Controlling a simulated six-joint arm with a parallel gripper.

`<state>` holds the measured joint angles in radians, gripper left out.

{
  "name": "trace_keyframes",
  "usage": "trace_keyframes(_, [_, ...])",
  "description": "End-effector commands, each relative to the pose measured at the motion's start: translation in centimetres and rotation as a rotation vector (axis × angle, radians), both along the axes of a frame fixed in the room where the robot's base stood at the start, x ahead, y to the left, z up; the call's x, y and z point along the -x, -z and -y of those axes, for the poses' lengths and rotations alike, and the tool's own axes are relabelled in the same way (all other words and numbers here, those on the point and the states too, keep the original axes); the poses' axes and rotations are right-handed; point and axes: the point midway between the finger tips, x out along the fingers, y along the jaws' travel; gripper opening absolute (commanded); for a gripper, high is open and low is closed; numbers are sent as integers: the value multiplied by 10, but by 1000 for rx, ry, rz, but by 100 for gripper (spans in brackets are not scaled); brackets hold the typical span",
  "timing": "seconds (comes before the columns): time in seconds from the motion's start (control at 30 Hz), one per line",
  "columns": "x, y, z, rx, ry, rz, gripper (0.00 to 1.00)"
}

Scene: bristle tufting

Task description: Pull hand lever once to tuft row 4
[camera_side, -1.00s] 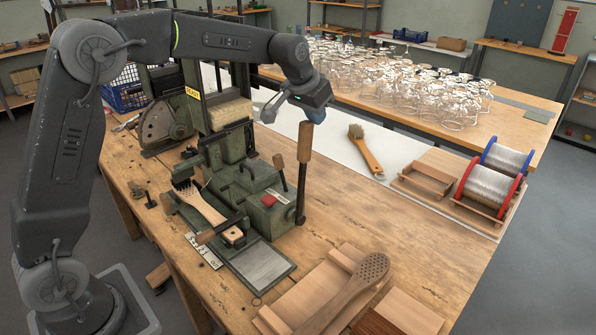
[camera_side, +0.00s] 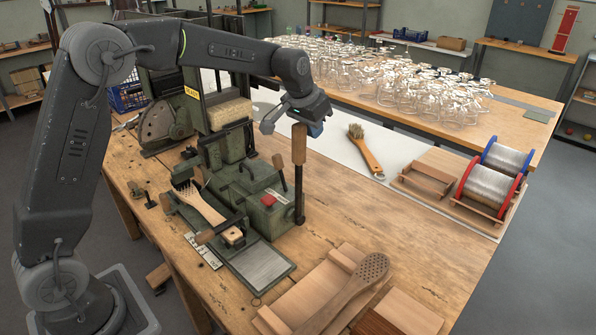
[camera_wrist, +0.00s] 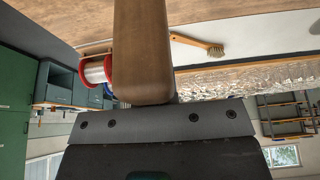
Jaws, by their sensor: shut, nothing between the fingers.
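The hand lever (camera_side: 299,165) stands nearly upright at the right side of the green tufting machine (camera_side: 225,150). It is a dark rod with a wooden grip (camera_side: 299,144). My gripper (camera_side: 315,129) is shut and empty beside the top of that grip, on its right. It looks very close to the grip; I cannot tell whether they touch. In the wrist view the wooden grip (camera_wrist: 143,50) fills the middle, just beyond the gripper's grey edge. A wooden brush (camera_side: 207,206) lies in the machine's holder, its bristled head at the back left.
A loose brush (camera_side: 366,152) lies on the white strip behind the lever. Wire spools (camera_side: 489,183) stand at the right. Wooden blocks and a perforated paddle brush (camera_side: 345,295) lie at the front. Clear bench lies right of the lever.

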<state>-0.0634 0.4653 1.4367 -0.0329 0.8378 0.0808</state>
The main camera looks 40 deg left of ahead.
Motion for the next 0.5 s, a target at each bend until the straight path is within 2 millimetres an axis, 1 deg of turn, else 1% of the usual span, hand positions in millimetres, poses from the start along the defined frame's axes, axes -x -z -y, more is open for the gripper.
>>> trace_keyframes(0.03, [2, 7, 0, -1, 2, -18, 0])
trace_keyframes(0.23, [6, 6, 0, -1, 2, -17, 0])
trace_keyframes(0.5, [25, 3, 0, -1, 2, -14, 0])
